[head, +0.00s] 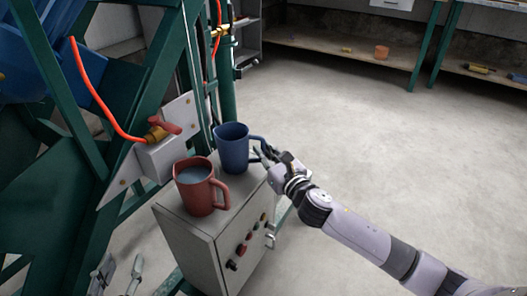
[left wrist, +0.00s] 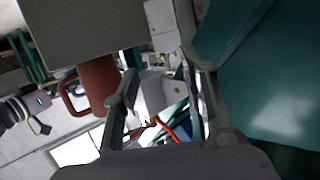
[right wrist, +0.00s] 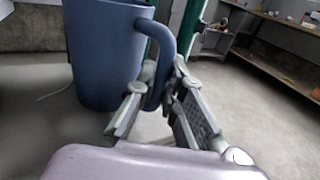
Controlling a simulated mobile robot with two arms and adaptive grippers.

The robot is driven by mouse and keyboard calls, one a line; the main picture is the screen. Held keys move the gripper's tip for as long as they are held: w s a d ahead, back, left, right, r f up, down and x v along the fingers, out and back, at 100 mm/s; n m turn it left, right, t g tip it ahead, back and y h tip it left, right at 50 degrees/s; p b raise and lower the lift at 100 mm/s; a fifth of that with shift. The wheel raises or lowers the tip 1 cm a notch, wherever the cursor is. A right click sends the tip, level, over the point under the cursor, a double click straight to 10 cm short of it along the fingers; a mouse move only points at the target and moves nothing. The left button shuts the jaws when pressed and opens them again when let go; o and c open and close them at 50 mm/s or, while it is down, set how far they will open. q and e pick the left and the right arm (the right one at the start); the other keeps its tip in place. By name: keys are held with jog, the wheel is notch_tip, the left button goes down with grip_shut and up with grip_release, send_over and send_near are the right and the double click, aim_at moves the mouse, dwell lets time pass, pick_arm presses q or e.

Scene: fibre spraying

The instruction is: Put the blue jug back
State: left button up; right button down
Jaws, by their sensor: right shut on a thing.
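The blue jug (head: 233,147) is upright at the back of the grey control box's top (head: 232,206) in the head view. My right gripper (head: 266,155) is shut on its handle from the right. The right wrist view shows the jug (right wrist: 105,55) and the gripper's fingers (right wrist: 155,98) around the handle. No surface shows directly under its base there, so it appears held in the air. A red mug (head: 198,190) with liquid stands on the box, left of the jug. My left gripper (head: 120,272) is low at the left, open and empty.
A green frame (head: 150,75) and a grey plate with a red-handled valve (head: 162,128) stand behind and left of the box. Buttons (head: 249,237) are on the box's front. The floor (head: 400,150) to the right is clear. Shelving (head: 320,42) stands at the back.

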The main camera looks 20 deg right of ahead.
jog(key=c, duration=2.1)
grip_release()
jog(key=shift+f, duration=0.1)
jog(key=shift+c, duration=0.2)
jog(key=o, duration=0.5)
jog(key=shift+c, duration=0.2)
